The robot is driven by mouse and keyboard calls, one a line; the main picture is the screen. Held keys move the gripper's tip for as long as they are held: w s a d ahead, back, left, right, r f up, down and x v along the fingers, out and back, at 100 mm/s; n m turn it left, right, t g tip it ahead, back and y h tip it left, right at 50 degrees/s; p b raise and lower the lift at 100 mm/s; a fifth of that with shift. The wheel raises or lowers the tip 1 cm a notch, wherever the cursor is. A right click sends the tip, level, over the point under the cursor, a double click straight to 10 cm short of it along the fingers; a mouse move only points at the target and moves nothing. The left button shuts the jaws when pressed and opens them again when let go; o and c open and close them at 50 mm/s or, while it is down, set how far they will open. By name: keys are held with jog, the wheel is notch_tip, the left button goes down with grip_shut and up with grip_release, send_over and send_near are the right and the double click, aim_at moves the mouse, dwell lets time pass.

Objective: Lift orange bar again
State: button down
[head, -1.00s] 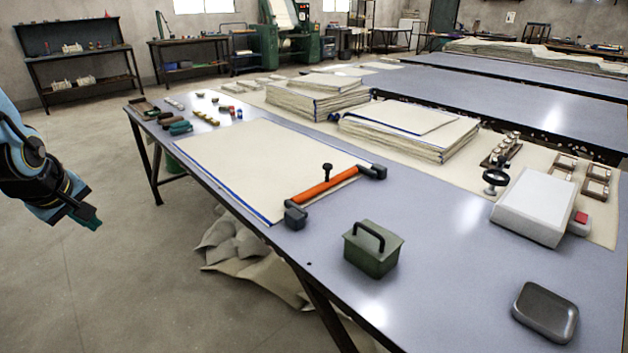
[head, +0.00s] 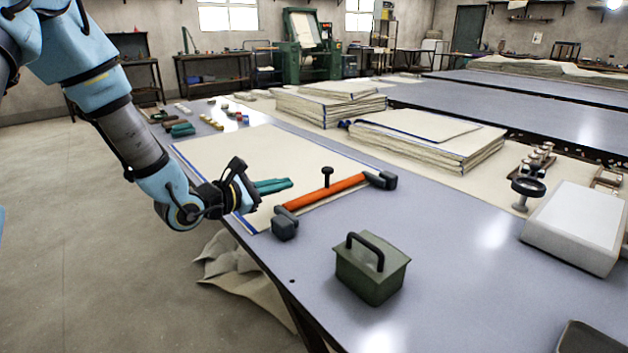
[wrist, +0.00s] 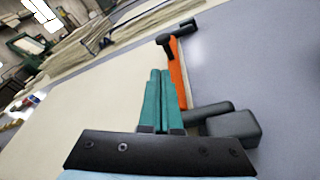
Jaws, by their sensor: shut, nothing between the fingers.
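The orange bar (head: 325,191) lies across the near end of the cream cloth (head: 262,160) on the table. It has a black block at each end and an upright black knob (head: 327,175) near its middle. My gripper (head: 288,184) has green fingers that are shut and empty. It is over the cloth, just left of the bar in the head view. In the wrist view the shut fingers (wrist: 162,85) point along the orange bar (wrist: 178,78), whose near black block (wrist: 232,128) is at the right. I cannot tell the exact gap between fingers and bar.
A green box with a handle (head: 370,270) stands on the table (head: 450,250) in front of the bar. Stacks of cloth (head: 425,140) lie behind it. A white box (head: 575,228) and a round black magnifier (head: 527,188) are at the right. The table between them is clear.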

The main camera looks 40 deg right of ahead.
jog(key=shift+d, duration=0.1)
send_near(334, 187)
jog(key=w+d, duration=0.1)
jog(key=w+d+r, duration=0.1)
jog(key=d, duration=0.2)
jog(key=shift+w+d+r, duration=0.15)
jog(key=shift+w+r, duration=0.2)
jog(key=shift+w, duration=0.05)
jog(key=shift+s+r+m, duration=0.1)
jog(key=shift+m, duration=0.2)
jog(key=shift+r+m, duration=0.15)
jog(key=shift+m, duration=0.25)
